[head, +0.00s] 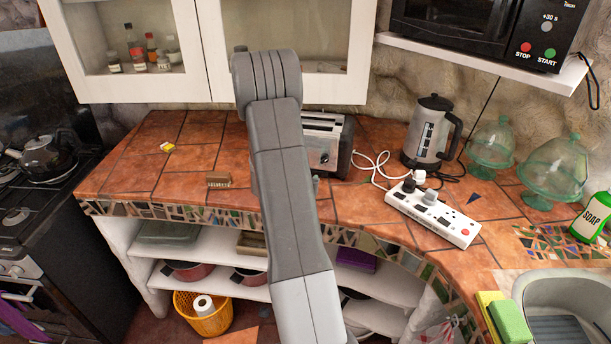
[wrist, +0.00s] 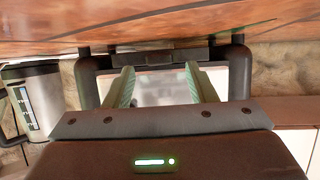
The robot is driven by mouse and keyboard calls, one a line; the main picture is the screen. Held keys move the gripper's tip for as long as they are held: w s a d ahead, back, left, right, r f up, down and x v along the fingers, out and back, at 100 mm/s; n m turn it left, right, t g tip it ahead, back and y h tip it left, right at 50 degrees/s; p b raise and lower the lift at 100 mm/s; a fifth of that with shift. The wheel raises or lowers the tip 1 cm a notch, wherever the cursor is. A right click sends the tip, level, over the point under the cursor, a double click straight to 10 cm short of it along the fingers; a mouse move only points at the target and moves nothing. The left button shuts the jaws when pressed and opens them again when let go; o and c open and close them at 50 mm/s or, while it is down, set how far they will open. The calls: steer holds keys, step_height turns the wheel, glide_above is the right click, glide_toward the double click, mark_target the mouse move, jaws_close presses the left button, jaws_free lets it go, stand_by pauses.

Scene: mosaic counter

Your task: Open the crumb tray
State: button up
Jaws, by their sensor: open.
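The toaster (head: 323,148), silver with dark ends, stands on the tiled counter; my arm hides its left part in the head view. The wrist view is upside down and shows its silver face (wrist: 165,92) between dark sides. A dark strip (wrist: 165,57) at its base, against the counter, looks like the crumb tray's front; I see no gap around it. My gripper (wrist: 163,75) is open and empty, its two pale green fingers pointing at the toaster's base, either side of the strip's middle. Whether they touch it I cannot tell.
A kettle (head: 428,132) and a white power strip (head: 433,214) with a cord stand right of the toaster. Green glass domes (head: 553,176) are further right. A small brown block (head: 219,180) lies left of my arm. Cabinets hang above; the left counter is mostly clear.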

steer(key=shift+x, duration=0.85)
steer(key=shift+s, duration=0.1)
jaws_close()
steer(key=shift+s+a+f, duration=0.1)
steer(key=shift+s, duration=0.25)
steer(key=s+a+b, duration=0.1)
steer(key=s+b, duration=0.4)
steer(key=s, duration=0.7)
steer(key=shift+s+a, duration=0.2)
jaws_free()
